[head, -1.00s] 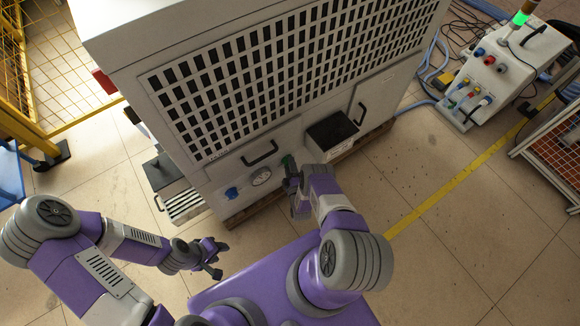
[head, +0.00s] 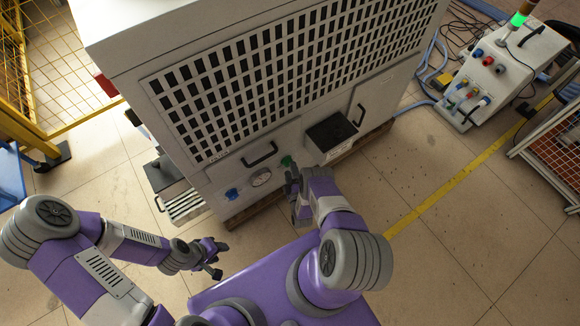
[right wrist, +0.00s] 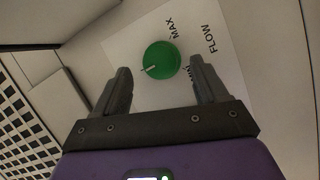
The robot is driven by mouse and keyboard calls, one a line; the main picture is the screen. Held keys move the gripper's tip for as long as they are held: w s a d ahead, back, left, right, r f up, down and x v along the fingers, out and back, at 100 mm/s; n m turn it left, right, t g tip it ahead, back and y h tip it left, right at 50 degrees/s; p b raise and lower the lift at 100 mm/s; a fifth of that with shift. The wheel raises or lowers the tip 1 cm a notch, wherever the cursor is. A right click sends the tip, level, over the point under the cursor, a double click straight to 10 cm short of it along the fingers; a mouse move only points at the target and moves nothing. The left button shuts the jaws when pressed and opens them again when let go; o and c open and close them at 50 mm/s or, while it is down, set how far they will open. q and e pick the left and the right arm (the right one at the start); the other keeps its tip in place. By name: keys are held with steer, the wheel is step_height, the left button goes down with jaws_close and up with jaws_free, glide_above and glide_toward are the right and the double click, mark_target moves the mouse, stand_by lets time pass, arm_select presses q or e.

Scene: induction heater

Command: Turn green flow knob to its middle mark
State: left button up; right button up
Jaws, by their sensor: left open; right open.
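The green flow knob (head: 287,161) is on the lower front panel of the large white cabinet. In the right wrist view the knob (right wrist: 163,55) is round, with a white pointer line toward the picture's left. It sits on a white label (right wrist: 205,25) reading MAX and FLOW; the MIN print is partly hidden by a finger. My right gripper (head: 291,178) is open, just in front of the knob. In the right wrist view its fingers (right wrist: 160,72) are on either side of the knob's lower part, seemingly apart from it. My left gripper (head: 215,260) is open and empty, away from the panel.
A round gauge (head: 261,178) and a blue knob (head: 232,194) are left of the green knob. A black handle (head: 260,154) is above them. A black open box (head: 331,131) juts out at right. The floor in front is clear.

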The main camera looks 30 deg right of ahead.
mark_target(288, 165)
steer(key=p+v, duration=0.1)
steer(key=v, duration=0.4)
steer(key=shift+w, duration=0.1)
stand_by(0.3)
steer(key=w+r+m+g+p, duration=0.1)
steer(key=w+r+m+g+y+p, duration=0.1)
steer(key=w+m+g, duration=0.1)
steer(key=shift+d+m, duration=0.15)
steer(key=shift+m, duration=0.15)
steer(key=s+a+r+m+g+y+p, duration=0.2)
steer(key=s+a+r+m+g+y, duration=0.2)
steer(key=s+a+r, duration=0.4)
steer(key=s+a+r+m+g+y+p, duration=0.3)
steer(key=s+a+r+m+g, duration=0.3)
steer(key=r, duration=0.9)
steer(key=s+a+g+y, duration=0.1)
steer(key=s+a+g, duration=0.2)
steer(key=s, duration=0.1)
steer(key=shift+s+y, duration=0.15)
steer(key=shift+y, duration=0.15)
steer(key=shift+a, duration=0.15)
